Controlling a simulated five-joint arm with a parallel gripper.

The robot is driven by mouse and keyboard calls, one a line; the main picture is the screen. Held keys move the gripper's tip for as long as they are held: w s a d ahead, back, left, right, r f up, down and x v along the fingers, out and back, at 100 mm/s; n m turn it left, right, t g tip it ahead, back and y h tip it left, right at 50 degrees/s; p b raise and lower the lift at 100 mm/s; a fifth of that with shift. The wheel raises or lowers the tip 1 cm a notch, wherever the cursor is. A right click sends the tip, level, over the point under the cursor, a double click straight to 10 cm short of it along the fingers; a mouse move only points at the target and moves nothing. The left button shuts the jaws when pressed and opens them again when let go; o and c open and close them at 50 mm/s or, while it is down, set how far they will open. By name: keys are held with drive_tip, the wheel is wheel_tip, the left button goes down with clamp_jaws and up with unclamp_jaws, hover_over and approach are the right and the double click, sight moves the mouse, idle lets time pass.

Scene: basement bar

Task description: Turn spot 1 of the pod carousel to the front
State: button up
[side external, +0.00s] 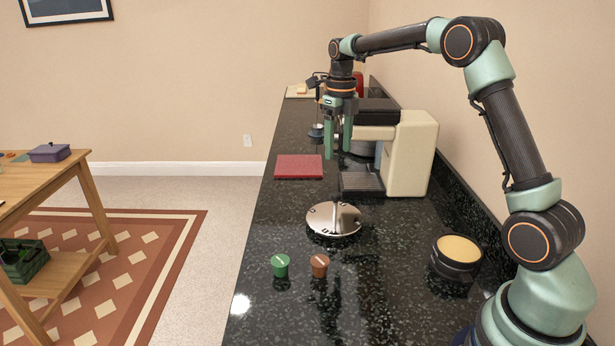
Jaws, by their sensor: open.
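The pod carousel (325,222) is a round, shiny silver disc with small dark marks near its rim and a short dark post at its middle. It stands on the black speckled counter, and I cannot read which mark is spot 1. A green pod (280,265) and a brown pod (319,265) stand upright on the counter in front of it. My gripper (339,155) hangs pointing down above and behind the disc, its green fingers apart and nothing seen between them. It is not touching the disc.
A cream coffee machine (410,155) stands behind the carousel to the right. A red mat (299,167) lies at the back left. A round black container with a tan top (458,252) stands at the right. The counter's left front is clear.

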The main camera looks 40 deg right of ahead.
sight(336, 193)
wheel_tip(336, 193, down, 12)
drive_tip(key=n, duration=1.9)
drive_tip(key=shift+a+f+n, duration=0.1)
drive_tip(key=shift+n, duration=0.2)
clamp_jaws()
idle(0.6)
